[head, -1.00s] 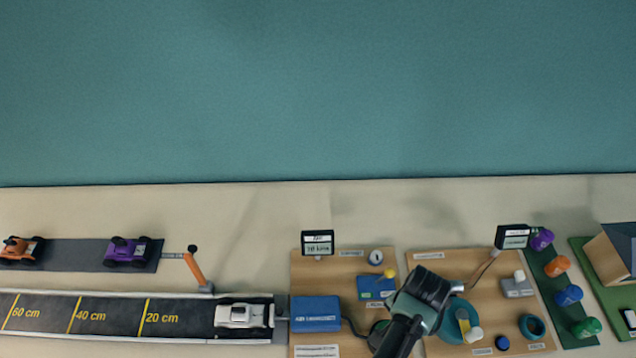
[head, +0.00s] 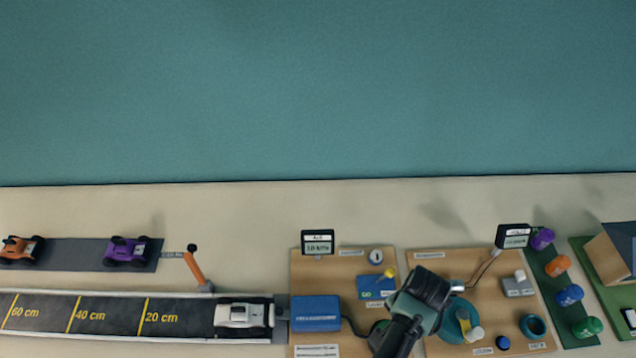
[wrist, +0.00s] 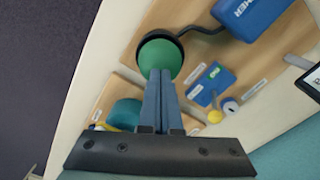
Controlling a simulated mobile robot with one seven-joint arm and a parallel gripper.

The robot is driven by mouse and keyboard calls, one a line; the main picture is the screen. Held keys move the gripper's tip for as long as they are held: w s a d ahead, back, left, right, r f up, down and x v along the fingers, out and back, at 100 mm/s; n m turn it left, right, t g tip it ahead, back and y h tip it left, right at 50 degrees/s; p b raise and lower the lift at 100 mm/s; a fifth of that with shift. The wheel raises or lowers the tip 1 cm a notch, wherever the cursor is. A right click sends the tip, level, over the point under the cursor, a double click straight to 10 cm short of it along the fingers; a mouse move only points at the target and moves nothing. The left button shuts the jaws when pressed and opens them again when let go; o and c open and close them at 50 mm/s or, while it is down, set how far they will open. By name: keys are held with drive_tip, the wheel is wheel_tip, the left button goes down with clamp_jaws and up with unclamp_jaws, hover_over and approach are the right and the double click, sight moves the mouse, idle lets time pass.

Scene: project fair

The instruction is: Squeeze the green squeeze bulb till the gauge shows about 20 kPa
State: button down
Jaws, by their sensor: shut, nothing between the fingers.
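The green squeeze bulb (wrist: 161,58) shows in the wrist view as a round green dome in a dark ring, joined by a black hose to the blue pump box (wrist: 252,14). My gripper (wrist: 160,74) has its fingers shut together with nothing between them. The fingertips overlap the near edge of the bulb in the picture; I cannot tell whether they touch it. In the head view my arm hides most of the bulb (head: 377,329). The gauge display (head: 318,243) stands at the back of the left board; its small figures are too blurred to read surely.
A blue box with a yellow knob (head: 376,287) and a small round dial (head: 376,256) share the left board. The right board (head: 440,262) holds a teal ring, a grey block and another display (head: 513,236). A track with a white car (head: 243,315) lies left.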

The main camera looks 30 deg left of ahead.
drive_tip(key=shift+f+b, duration=1)
drive_tip(key=shift+f, duration=0.45)
drive_tip(key=shift+r, duration=0.1)
drive_tip(key=shift+r+p, duration=1.55)
drive_tip(key=shift+p, duration=0.2)
drive_tip(key=shift+r, duration=0.1)
wheel_tip(320, 180, up, 6)
drive_tip(key=p, duration=0.5)
drive_tip(key=shift+p, duration=0.3)
